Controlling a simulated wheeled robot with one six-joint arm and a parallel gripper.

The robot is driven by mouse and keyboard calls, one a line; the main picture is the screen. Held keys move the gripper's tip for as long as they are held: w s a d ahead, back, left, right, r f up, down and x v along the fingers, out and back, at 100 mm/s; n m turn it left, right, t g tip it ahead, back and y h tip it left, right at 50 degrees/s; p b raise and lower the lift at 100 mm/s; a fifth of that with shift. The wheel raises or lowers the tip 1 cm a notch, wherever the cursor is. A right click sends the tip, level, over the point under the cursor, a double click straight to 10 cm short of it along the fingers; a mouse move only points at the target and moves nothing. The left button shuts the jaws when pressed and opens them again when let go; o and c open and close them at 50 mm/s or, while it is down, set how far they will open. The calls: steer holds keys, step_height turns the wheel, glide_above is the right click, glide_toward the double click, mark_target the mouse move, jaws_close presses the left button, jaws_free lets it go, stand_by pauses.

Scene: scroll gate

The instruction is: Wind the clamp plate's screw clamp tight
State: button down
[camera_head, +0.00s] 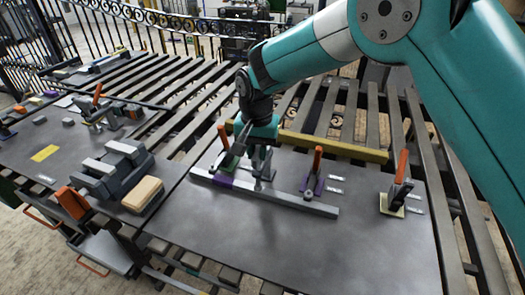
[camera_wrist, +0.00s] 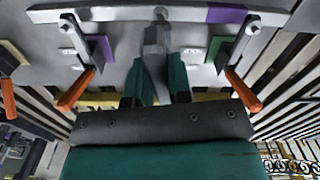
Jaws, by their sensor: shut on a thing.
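The clamp plate (camera_head: 300,250) is a dark grey board carrying a long light grey bar (camera_head: 300,204); the bar also shows in the wrist view (camera_wrist: 115,14). The screw clamp (camera_head: 258,185) is a small grey part at the bar, between two orange-handled lever clamps. My gripper (camera_head: 262,158) points down over it. In the wrist view, the teal fingers of my gripper (camera_wrist: 158,75) are shut on the screw clamp (camera_wrist: 154,42), whose rounded grey end reaches the bar. The fingers hide part of it, and its thread cannot be made out.
Orange-handled lever clamps stand close on both sides, one with a green part (camera_head: 232,153), one with a purple base (camera_head: 313,186). Another lever clamp (camera_head: 398,190) stands farther right. A yellow beam (camera_head: 335,147) runs behind. The plate's front is clear. Grey blocks (camera_head: 112,170) sit left.

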mark_target(257, 150)
steer(key=shift+s, duration=0.1)
stand_by(0.4)
steer(key=c, duration=1)
jaws_free()
steer(key=shift+c, duration=0.2)
steer(key=shift+r, duration=0.1)
steer(key=shift+a+r, duration=0.1)
steer(key=shift+r, duration=0.15)
step_height(257, 150, up, 17)
steer(key=b, duration=0.2)
steer(key=shift+b, duration=0.3)
steer(key=shift+f, duration=0.1)
